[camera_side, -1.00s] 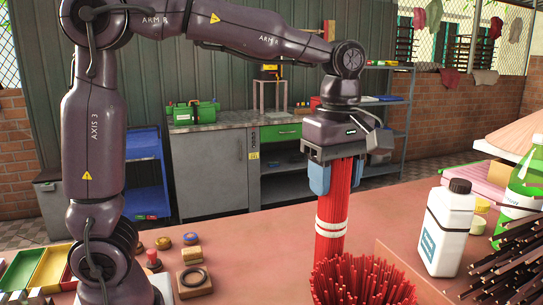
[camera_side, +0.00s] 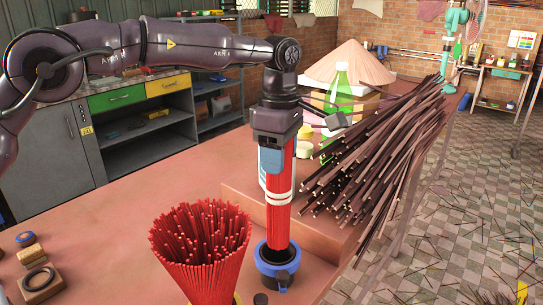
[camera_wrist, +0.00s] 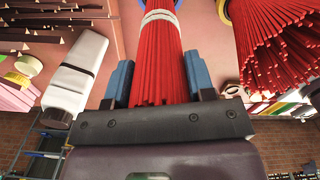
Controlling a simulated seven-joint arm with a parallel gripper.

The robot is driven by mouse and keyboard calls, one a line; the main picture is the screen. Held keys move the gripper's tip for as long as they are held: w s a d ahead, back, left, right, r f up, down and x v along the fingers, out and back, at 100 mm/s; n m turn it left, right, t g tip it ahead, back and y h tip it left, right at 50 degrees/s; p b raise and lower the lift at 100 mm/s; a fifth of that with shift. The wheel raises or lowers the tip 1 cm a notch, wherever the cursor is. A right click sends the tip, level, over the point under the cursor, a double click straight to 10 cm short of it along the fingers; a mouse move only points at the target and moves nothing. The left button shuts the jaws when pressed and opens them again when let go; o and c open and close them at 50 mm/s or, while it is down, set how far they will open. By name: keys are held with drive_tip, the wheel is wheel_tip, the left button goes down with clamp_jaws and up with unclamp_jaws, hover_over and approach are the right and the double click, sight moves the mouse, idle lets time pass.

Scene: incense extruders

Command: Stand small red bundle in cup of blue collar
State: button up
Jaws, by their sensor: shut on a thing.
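The small red bundle (camera_side: 279,222) is a slim upright bunch of red sticks with white bands. My gripper (camera_side: 278,160) is shut on its upper part, with a blue finger on each side in the wrist view (camera_wrist: 160,82). The blue collar (camera_side: 264,262) is a blue ring around a dark cup, low in the side view. The bundle's lower end is at the cup's dark opening. I cannot tell whether it is inside or just above. In the wrist view the bundle (camera_wrist: 160,50) runs away from the fingers, and a bit of blue shows at its far end.
A large flared red bundle (camera_side: 205,240) stands left of the collar. Dark sticks (camera_side: 385,150) lie in a heap to the right. A white bottle (camera_wrist: 75,72) and a green bottle (camera_side: 340,88) stand behind.

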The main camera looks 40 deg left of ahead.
sight(278, 197)
drive_tip(key=shift+f, duration=4.5)
drive_tip(key=o, duration=1.4)
wheel_tip(278, 197, up, 13)
drive_tip(key=shift+f, duration=0.1)
